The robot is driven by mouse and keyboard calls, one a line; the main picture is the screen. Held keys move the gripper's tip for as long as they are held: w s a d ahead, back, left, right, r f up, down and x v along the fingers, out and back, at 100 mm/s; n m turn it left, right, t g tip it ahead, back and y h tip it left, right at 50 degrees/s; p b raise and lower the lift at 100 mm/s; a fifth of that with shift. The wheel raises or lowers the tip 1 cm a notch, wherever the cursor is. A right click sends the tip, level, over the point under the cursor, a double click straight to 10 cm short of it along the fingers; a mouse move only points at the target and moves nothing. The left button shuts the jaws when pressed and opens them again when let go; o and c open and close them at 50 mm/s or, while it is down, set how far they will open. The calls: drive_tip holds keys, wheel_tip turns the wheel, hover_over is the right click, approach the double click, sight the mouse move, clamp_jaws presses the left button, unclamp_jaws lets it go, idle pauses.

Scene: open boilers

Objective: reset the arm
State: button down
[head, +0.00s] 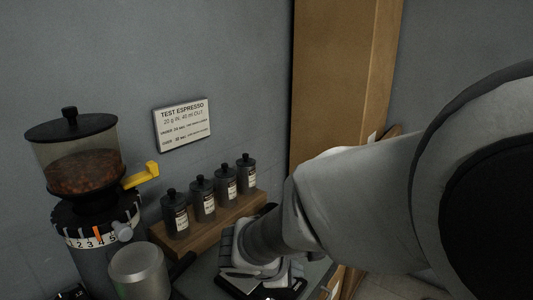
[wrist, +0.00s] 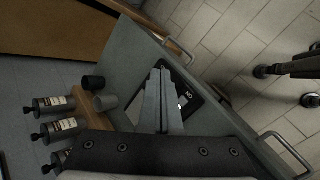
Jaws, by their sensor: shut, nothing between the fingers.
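My gripper's two grey fingers (wrist: 161,75) lie together in the wrist view with nothing between them. They are over a grey counter (wrist: 120,60), in front of a dark flat device (wrist: 188,100) with a small lit display, which they partly hide. In the head view my arm reaches in from the right and bends down to the counter at the bottom middle. The fingertips cannot be made out there.
A grinder with beans (head: 85,170) stands at left beside a metal cup (head: 139,270). Several labelled canisters (head: 203,198) sit on a wooden shelf (head: 215,232) by the wall. A wooden panel (head: 335,75) rises behind.

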drive_tip(key=s+d+r+m+y+p, duration=0.2)
drive_tip(key=s+d+r+m+p, duration=0.2)
drive_tip(key=s+r+m, duration=0.4)
drive_tip(key=s+d+r+m+y+p, duration=0.3)
drive_tip(key=s+r+m, duration=0.4)
drive_tip(key=r, duration=0.4)
drive_tip(key=shift+s+d+m+g+p, duration=0.3)
drive_tip(key=shift+s+d+m+p, duration=0.1)
drive_tip(key=shift+m, duration=0.2)
